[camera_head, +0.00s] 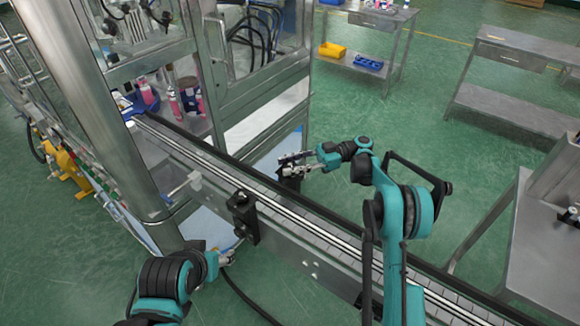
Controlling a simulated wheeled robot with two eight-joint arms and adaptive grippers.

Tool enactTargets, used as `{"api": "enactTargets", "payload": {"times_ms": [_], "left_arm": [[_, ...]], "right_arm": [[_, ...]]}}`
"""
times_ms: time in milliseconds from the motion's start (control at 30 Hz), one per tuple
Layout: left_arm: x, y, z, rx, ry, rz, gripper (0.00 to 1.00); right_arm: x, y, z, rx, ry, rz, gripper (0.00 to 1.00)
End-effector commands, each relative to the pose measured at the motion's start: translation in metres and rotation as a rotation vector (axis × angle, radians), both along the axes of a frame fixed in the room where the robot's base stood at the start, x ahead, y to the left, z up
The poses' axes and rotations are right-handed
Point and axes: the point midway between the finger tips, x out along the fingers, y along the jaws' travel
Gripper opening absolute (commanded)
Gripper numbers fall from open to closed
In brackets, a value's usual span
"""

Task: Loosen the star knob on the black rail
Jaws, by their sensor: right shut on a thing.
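The black rail (320,208) runs along the far side of a metal conveyor, from upper left to lower right. My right gripper (289,167) reaches over from the right to the rail's far side. It is shut on a small dark part at a black bracket (290,183), which appears to be the star knob; the fingers hide most of it, so its shape is not clear. My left gripper (229,256) is low on the near side of the conveyor, just below a black block (242,216). Its fingers are too small to tell open from shut.
A metal-framed machine cabinet (203,72) stands at the upper left, with pink bottles (174,106) inside. A black cable (247,297) hangs near my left gripper. Grey tables (515,118) stand at right. The green floor (430,150) beyond the conveyor is clear.

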Motion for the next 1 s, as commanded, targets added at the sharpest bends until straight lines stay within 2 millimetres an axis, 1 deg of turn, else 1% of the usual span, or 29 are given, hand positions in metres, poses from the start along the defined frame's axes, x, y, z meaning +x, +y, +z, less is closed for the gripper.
{"api": "enactTargets", "payload": {"times_ms": [100, 367, 400, 467, 500, 800, 867, 967, 1000], "left_arm": [[0.0, 0.0, -0.001, 0.0, 0.0, 0.0, 0.56], [0.0, 0.0, 0.0, 0.0, 0.0, 0.0, 0.56], [0.0, 0.0, 0.0, 0.0, 0.0, 0.0, 0.56], [0.0, 0.0, 0.0, 0.0, 0.0, 0.0, 0.56], [0.0, 0.0, -0.001, 0.0, 0.0, 0.0, 0.56], [0.0, 0.0, 0.0, 0.0, 0.0, 0.0, 0.56], [0.0, 0.0, 0.0, 0.0, 0.0, 0.0, 0.56], [0.0, 0.0, 0.0, 0.0, 0.0, 0.0, 0.56], [0.0, 0.0, 0.0, 0.0, 0.0, 0.0, 0.56]], "right_arm": [[0.0, 0.0, 0.0, -0.001, 0.0, 0.034, 0.05], [0.0, 0.0, 0.0, -0.001, 0.0, 0.036, 0.05], [0.0, 0.0, 0.0, -0.001, 0.0, 0.036, 0.39], [0.0, 0.0, 0.0, -0.001, 0.0, 0.036, 0.55], [0.0, 0.0, 0.0, -0.001, 0.0, 0.036, 0.56], [0.0, 0.0, 0.002, -0.001, 0.0, 0.035, 0.56], [0.0, 0.0, 0.007, -0.001, 0.0, 0.035, 0.56], [0.0, 0.0, 0.022, -0.001, 0.0, 0.035, 0.56], [-0.001, 0.0, 0.03, -0.001, 0.0, 0.036, 0.56]]}}
